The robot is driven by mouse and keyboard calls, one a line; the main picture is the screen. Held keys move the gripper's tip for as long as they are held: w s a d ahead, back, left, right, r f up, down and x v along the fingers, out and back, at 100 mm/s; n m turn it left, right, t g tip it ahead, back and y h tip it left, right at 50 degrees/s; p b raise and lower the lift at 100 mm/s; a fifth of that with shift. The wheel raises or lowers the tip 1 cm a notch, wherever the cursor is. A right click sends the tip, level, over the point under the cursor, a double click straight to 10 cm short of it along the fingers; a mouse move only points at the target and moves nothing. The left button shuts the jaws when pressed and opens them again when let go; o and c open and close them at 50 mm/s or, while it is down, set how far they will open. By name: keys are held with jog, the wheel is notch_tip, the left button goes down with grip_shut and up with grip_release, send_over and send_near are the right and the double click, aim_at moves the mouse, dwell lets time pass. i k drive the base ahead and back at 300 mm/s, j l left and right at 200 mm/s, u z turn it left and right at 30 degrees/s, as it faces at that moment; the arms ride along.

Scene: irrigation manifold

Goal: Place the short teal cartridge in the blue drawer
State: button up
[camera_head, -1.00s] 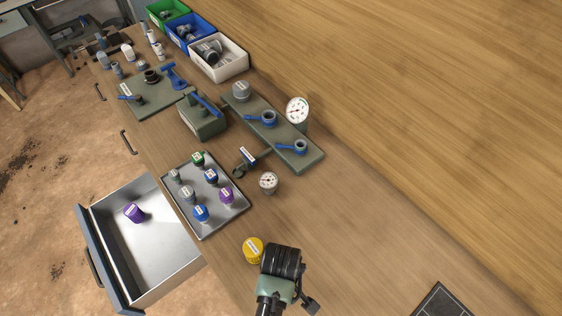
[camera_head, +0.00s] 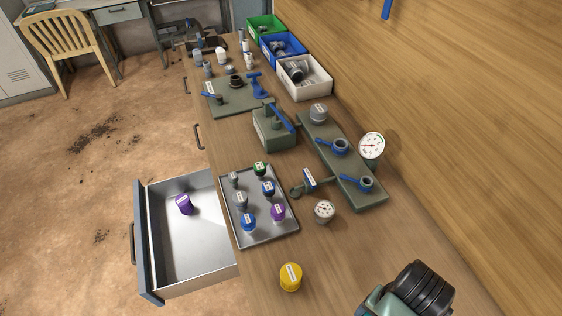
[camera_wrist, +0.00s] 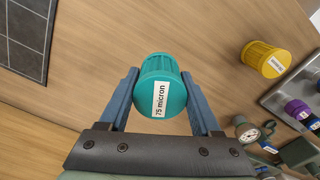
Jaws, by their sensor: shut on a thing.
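In the wrist view, my gripper (camera_wrist: 158,76) is shut on the teal cartridge (camera_wrist: 172,99), which carries a white "75 micron" label. The cartridge sits between the two blue fingers, its labelled face toward the camera. In the head view, only my dark wrist shows at the bottom right; the fingers and teal cartridge are hidden there. The drawer (camera_head: 150,250) with a blue-grey front stands pulled open at the left of the bench. A purple cartridge (camera_head: 184,205) lies inside it, toward its far end; the rest of its metal floor is bare.
A yellow cartridge (camera_head: 291,277) stands on the bench between my wrist and the drawer. A grey tray (camera_head: 262,236) holding several cartridges is beside the drawer. A gauge (camera_head: 324,211) and a valve manifold (camera_head: 345,172) stand farther right. Bins line the back.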

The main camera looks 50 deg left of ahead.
aim_at(192, 235)
jog(key=j+u, duration=0.2)
jog(key=j, duration=0.45)
jog(key=j+u, duration=0.2)
jog(key=j, duration=0.45)
jog(key=i+j+u, duration=0.2)
jog(key=j, duration=0.4)
jog(key=k, duration=0.05)
